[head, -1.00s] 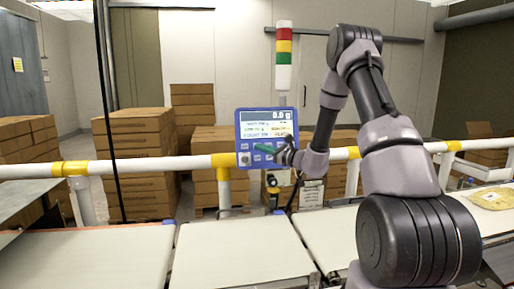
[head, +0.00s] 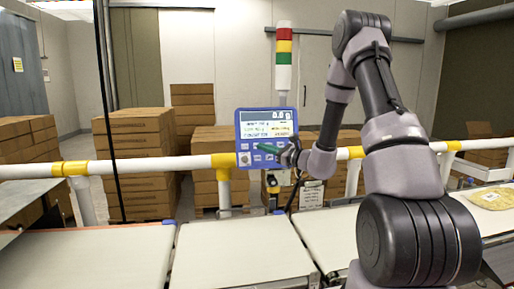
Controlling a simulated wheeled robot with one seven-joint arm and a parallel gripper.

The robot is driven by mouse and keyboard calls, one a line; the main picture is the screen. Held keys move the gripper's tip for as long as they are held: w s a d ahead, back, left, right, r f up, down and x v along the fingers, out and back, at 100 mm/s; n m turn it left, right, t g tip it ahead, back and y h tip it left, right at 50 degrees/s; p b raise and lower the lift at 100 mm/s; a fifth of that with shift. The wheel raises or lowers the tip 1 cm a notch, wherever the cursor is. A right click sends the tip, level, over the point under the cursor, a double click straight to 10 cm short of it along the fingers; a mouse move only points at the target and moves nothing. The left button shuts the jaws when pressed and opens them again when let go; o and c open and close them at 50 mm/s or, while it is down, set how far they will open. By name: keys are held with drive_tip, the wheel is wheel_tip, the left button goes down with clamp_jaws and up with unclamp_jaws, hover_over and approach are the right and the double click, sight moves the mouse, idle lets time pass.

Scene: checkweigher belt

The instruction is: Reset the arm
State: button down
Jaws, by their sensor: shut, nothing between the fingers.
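My gripper (head: 284,149) is shut and empty in the head view, in front of the blue control panel (head: 245,143). Its greenish fingertips overlap the panel's lower buttons; I cannot tell whether they touch it. My arm reaches in from the right side and bends down to the panel. The panel's screen is lit and its top line reads about 0.0 g. The buttons behind the fingers are partly hidden.
A white rail with yellow joints (head: 130,165) crosses behind the belts. The middle belt (head: 240,255) is bare. A yellowish bag (head: 492,198) lies on the right belt. A signal tower (head: 284,60) stands above the panel. Stacked cartons (head: 140,150) stand behind the rail.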

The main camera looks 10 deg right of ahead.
drive_tip(key=s+a+r+n+g+y, duration=0.1)
drive_tip(key=s+a+r+n+g, duration=0.45)
drive_tip(key=s, duration=0.35)
drive_tip(key=s+a+r+n+g, duration=0.45)
drive_tip(key=s+n+g, duration=0.2)
drive_tip(key=s, duration=0.35)
drive_tip(key=s+d+r+n+t+h, duration=0.2)
drive_tip(key=s+d+n+h, duration=0.2)
drive_tip(key=s+d, duration=0.3)
drive_tip(key=s+d+r+n+t+h, duration=0.2)
drive_tip(key=s+d+r+n+h, duration=0.1)
drive_tip(key=s+d+h, duration=0.4)
drive_tip(key=shift+s+d+r+n+t, duration=0.4)
drive_tip(key=shift+s+n, duration=0.2)
drive_tip(key=shift+s, duration=0.3)
idle(2.3)
